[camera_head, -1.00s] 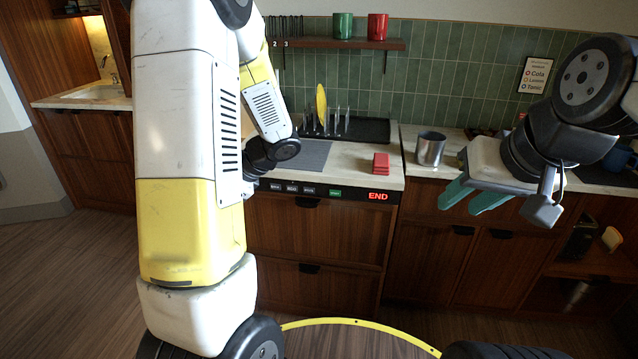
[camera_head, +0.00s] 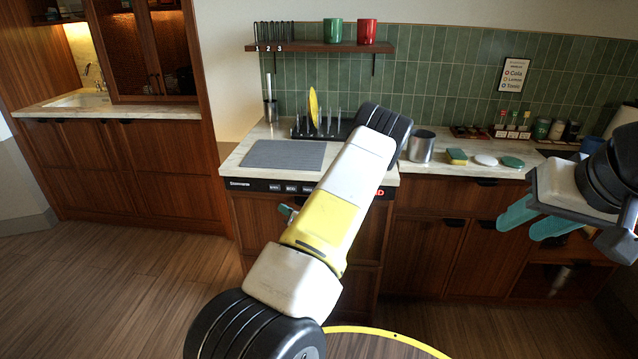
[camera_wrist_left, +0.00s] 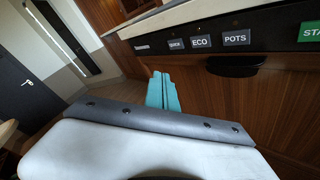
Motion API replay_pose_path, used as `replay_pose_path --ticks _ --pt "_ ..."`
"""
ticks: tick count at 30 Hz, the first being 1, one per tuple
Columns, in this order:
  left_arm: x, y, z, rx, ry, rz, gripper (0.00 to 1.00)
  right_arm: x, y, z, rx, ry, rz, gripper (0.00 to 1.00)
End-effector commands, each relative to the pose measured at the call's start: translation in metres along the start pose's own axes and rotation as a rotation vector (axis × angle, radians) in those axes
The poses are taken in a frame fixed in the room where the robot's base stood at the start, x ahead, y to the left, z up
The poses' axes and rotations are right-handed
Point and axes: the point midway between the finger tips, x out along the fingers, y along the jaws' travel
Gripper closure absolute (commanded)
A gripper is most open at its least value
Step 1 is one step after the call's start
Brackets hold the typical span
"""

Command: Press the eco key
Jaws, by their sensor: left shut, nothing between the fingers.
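The eco key (camera_head: 291,188) is a small grey key on the black dishwasher control strip (camera_head: 250,184) under the counter edge. In the left wrist view the ECO key (camera_wrist_left: 201,41) sits between the QUICK key (camera_wrist_left: 176,44) and the POTS key (camera_wrist_left: 236,38). My left gripper (camera_head: 288,211) is shut and empty, its teal fingers mostly hidden behind my arm in the head view. In the left wrist view its fingertips (camera_wrist_left: 162,76) are below and left of the ECO key, apparently apart from it. My right gripper (camera_head: 516,230) is open and empty at the right.
A green START key (camera_wrist_left: 310,32) is on the strip's right. A dark handle (camera_wrist_left: 236,66) juts out below the POTS key. A grey mat (camera_head: 284,154), dish rack (camera_head: 322,128) and metal cup (camera_head: 422,146) stand on the counter. My left arm hides part of the strip.

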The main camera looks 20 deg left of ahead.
Motion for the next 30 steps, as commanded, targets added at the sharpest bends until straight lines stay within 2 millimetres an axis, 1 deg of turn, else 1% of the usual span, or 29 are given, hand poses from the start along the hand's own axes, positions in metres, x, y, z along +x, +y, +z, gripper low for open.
replay_pose_path --ticks 10,14,17,30 --pt "0.0 -0.002 0.0 0.005 -0.003 -0.003 1.0 0.0 0.0 0.0 0.0 0.0 0.0 0.64" --pt "0.004 -0.004 0.002 0.004 -0.003 -0.003 1.0 0.0 0.0 0.0 0.0 0.0 0.0 0.64" --pt "0.01 -0.009 0.007 0.002 -0.003 -0.003 1.0 0.0 0.0 0.0 0.0 0.0 0.0 0.64" --pt "0.051 -0.038 0.036 0.002 -0.003 -0.002 1.0 0.0 0.0 0.0 0.0 0.0 0.0 0.64"
